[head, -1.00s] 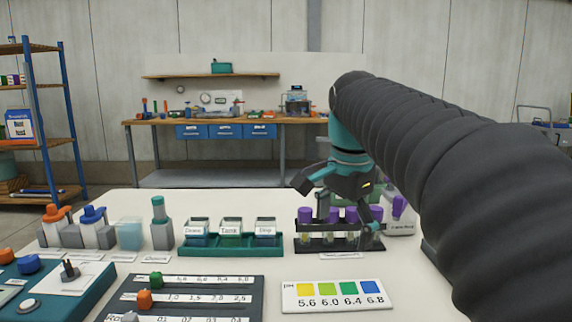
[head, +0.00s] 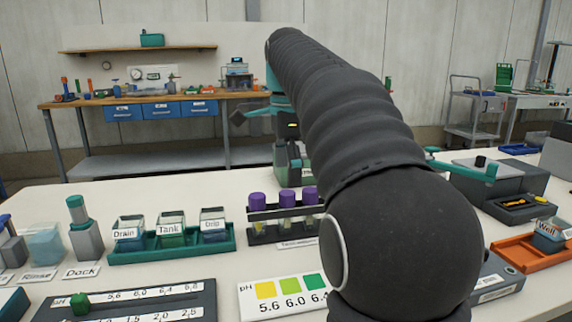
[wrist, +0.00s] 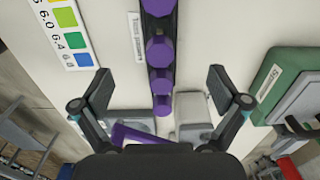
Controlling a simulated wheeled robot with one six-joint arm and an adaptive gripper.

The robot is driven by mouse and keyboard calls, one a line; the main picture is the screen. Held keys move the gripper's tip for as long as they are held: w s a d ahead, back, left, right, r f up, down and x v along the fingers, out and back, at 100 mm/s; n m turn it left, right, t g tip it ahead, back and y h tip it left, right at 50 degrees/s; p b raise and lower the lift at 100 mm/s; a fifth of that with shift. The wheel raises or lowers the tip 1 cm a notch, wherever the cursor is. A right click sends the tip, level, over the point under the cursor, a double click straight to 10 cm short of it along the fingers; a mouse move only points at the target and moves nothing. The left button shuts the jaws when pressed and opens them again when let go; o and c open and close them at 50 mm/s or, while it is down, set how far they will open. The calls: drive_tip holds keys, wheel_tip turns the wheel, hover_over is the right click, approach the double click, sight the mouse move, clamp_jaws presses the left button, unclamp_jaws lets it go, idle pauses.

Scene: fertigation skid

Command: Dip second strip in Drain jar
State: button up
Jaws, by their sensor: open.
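The Drain jar (head: 128,233) is a small clear labelled jar at the left end of a green tray (head: 190,247) in the head view. The Tank jar (head: 170,229) and Drip jar (head: 213,224) stand beside it. I cannot make out any test strip.
Purple-capped vials stand in a dark rack (head: 265,236) right of the jars. A pH colour card (head: 258,301) lies in front. A green labelled case (wrist: 290,95) is right of my gripper in the wrist view. An orange tray (head: 507,250) holds the Well jar (head: 549,236).

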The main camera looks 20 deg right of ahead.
sight(287, 192)
drive_tip(key=shift+f+b, duration=1.55)
drive_tip(key=shift+f, duration=1.25)
drive_tip(key=c, duration=1.7)
drive_tip(key=shift+o, duration=0.2)
drive_tip(key=shift+r+p, duration=2.4)
drive_tip(key=shift+r, duration=1.35)
